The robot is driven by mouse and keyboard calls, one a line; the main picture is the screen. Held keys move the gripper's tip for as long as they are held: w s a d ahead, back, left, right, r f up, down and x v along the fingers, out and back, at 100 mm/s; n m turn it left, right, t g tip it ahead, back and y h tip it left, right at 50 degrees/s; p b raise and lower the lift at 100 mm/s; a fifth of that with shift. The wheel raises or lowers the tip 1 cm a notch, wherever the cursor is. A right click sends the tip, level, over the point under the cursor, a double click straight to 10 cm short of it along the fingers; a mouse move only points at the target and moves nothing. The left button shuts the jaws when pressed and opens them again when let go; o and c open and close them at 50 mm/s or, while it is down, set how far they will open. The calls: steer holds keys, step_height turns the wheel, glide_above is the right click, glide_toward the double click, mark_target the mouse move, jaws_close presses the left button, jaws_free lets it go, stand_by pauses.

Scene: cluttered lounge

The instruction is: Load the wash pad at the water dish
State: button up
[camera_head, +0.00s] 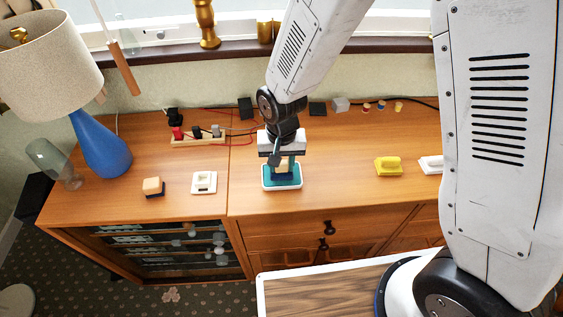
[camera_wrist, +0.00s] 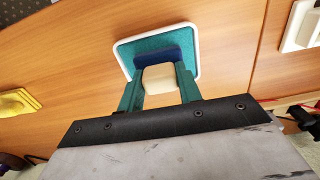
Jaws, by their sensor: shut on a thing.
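The wash pad, a cream block on a dark navy base, is between my gripper's two green fingers (camera_wrist: 160,88). My gripper (camera_head: 283,163) is shut on its cream grip (camera_wrist: 159,79); the navy base (camera_wrist: 164,58) shows beyond it in the wrist view. The water dish (camera_head: 282,188), a shallow teal tray with a white rim, lies directly under the pad on the wooden cabinet top. In the wrist view the dish (camera_wrist: 193,36) surrounds the pad's base. I cannot tell whether the base touches the teal surface.
Left of the dish are a white square fixture (camera_head: 204,183) and another cream block on a dark base (camera_head: 153,187). A yellow handled block (camera_head: 388,166) and a white one (camera_head: 431,165) are right. Wires and a wooden strip (camera_head: 198,139) lie behind. A blue lamp (camera_head: 100,150) stands left.

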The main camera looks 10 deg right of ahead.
mark_target(282, 163)
steer(key=shift+s, duration=0.1)
stand_by(0.3)
steer(key=shift+r, duration=3.45)
